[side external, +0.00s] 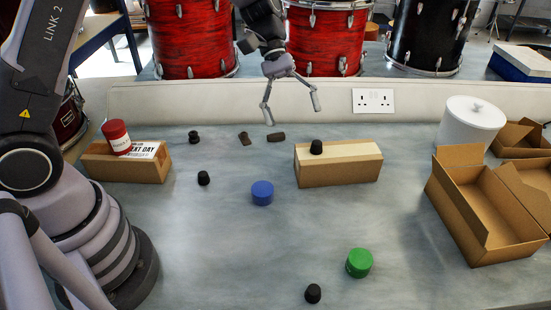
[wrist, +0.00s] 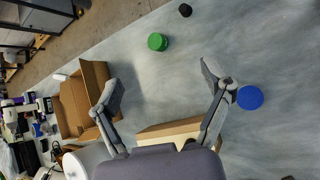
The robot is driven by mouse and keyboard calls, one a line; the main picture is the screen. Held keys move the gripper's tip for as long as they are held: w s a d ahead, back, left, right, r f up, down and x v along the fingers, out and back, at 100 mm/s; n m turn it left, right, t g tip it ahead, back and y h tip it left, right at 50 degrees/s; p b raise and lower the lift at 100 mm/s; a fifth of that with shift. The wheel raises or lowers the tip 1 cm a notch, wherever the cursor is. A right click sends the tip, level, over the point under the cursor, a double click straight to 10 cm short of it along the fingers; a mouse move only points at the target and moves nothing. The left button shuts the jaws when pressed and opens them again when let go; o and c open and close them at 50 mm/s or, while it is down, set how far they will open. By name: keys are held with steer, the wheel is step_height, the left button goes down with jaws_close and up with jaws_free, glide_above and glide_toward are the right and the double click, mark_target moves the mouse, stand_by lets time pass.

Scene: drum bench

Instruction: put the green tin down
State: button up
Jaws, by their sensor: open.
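The green tin (side external: 359,263) stands on the grey bench top at the front right in the side external view. It also shows in the wrist view (wrist: 158,42), beyond my fingertips and apart from them. My gripper (side external: 290,108) is open and empty, raised above the back of the bench. Its two spread fingers also show in the wrist view (wrist: 160,82), with nothing between them.
A blue tin (side external: 262,193) stands mid-bench. A box (side external: 338,170) bears a black piece; another box (side external: 126,165) bears a red tin (side external: 117,137). An open carton (side external: 483,210) and white canister (side external: 470,124) stand right. Several small black pieces lie around. The front middle is mostly clear.

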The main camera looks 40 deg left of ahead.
steer(key=s+a+r+m+t+y, duration=0.3)
steer(key=s+a+r, duration=0.3)
steer(key=s, duration=0.5)
steer(key=s+a+r+m+t+y, duration=0.4)
steer(key=s+a+r, duration=0.3)
steer(key=s+a, duration=0.3)
steer(key=shift+s+a+r+t+y, duration=0.15)
steer(key=shift+s+a+t+y, duration=0.2)
steer(key=shift+s+t, duration=0.3)
steer(key=shift+w, duration=0.1)
